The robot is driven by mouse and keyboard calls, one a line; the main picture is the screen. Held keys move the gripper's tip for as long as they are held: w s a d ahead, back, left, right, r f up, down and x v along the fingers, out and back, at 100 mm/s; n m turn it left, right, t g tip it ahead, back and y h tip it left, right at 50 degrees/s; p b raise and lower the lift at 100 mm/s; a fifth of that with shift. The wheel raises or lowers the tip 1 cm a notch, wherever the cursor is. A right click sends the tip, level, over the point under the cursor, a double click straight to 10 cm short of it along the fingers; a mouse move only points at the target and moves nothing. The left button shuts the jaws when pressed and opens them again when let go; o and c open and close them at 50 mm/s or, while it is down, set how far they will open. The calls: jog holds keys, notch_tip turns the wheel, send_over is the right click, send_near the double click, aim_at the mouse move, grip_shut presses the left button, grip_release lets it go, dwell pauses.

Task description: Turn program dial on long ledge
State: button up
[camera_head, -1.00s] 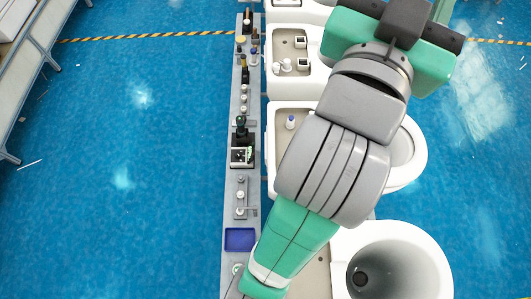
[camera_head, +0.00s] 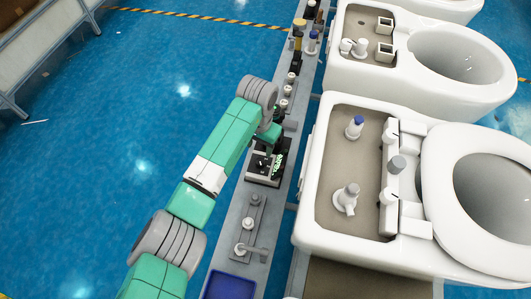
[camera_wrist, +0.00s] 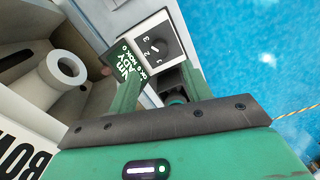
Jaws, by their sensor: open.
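The program dial (camera_wrist: 156,46) shows in the wrist view as a dark round knob on a dark square face marked 1, 2 and 3. In the head view the dial's box (camera_head: 264,168) sits on the long grey ledge (camera_head: 236,218), partly hidden by my arm. My gripper (camera_wrist: 162,82) is open, with its two green fingers apart and nothing between them. The dial lies just beyond the fingertips, and I see no contact. In the head view the fingertips are hard to make out near the box.
White toilets (camera_head: 318,215) stand in a row right of the ledge. Several small bottles and knobs line the ledge behind the box. A metal bracket (camera_head: 250,220) and a blue tray (camera_head: 228,287) are in front. The blue floor (camera_head: 110,150) to the left is open.

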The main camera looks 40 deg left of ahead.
aim_at(259, 161)
jog(key=shift+f, duration=0.15)
notch_tip(259, 161, down, 8)
jog(key=b, duration=0.3)
jog(key=shift+s+d+b, duration=0.1)
jog(key=shift+s+b, duration=0.05)
jog(key=shift+b, duration=0.15)
